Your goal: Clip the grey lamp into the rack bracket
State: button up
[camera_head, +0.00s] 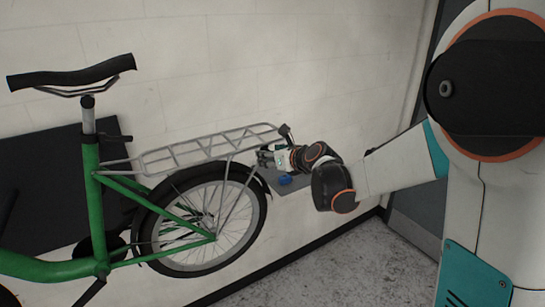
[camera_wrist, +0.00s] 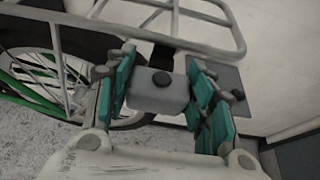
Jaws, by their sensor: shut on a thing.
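The grey lamp (camera_wrist: 158,94), a small box with a round black knob, sits between the fingers of my gripper (camera_wrist: 160,88) in the wrist view. My gripper is shut on its two sides. A black piece (camera_wrist: 162,56), which looks like the rack bracket, hangs from the rack (camera_wrist: 208,48) just behind the lamp's upper edge. I cannot tell whether lamp and bracket touch. The lamp cannot be made out there.
The green bike (camera_head: 92,205) stands along a pale wall, its rear wheel (camera_head: 205,225) left of my gripper. A grey tray or shelf (camera_head: 292,198) with a blue object (camera_head: 285,180) is just below my gripper. Open floor (camera_head: 350,265) lies at lower right.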

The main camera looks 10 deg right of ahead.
jog(key=o, duration=1.2)
jog(key=shift+s, duration=0.1)
